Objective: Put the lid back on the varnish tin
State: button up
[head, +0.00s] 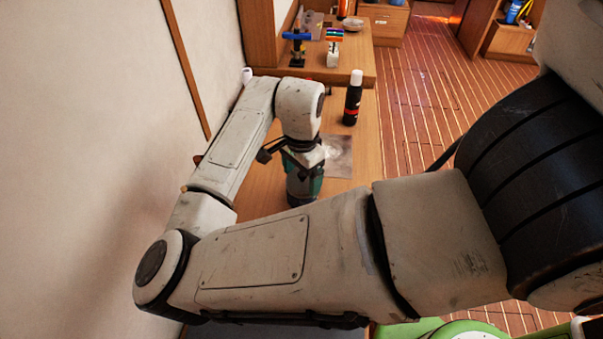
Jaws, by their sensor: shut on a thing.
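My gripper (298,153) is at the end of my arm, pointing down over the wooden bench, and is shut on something. Its fingers and wrist hide most of what it holds, so I cannot tell whether that is the lid. A teal-green, rounded thing with a dark lower edge (314,187), perhaps the varnish tin, shows directly below my gripper. Its top is covered by the gripper, and I cannot tell whether they touch. I cannot make out the lid anywhere.
A grey sheet (340,168) lies on the bench right of the gripper. A black bottle with a white cap (352,99) stands behind it. A raised shelf (355,68) at the back holds a blue-and-black item (297,45) and a colour-striped item (333,47). A wall closes off the left.

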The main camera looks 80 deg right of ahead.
dwell(0.4)
jog(key=o, duration=0.8)
jog(key=shift+r+p, duration=3.1)
jog(key=shift+r, duration=0.45)
jog(key=shift+c, duration=0.4)
grip_shut()
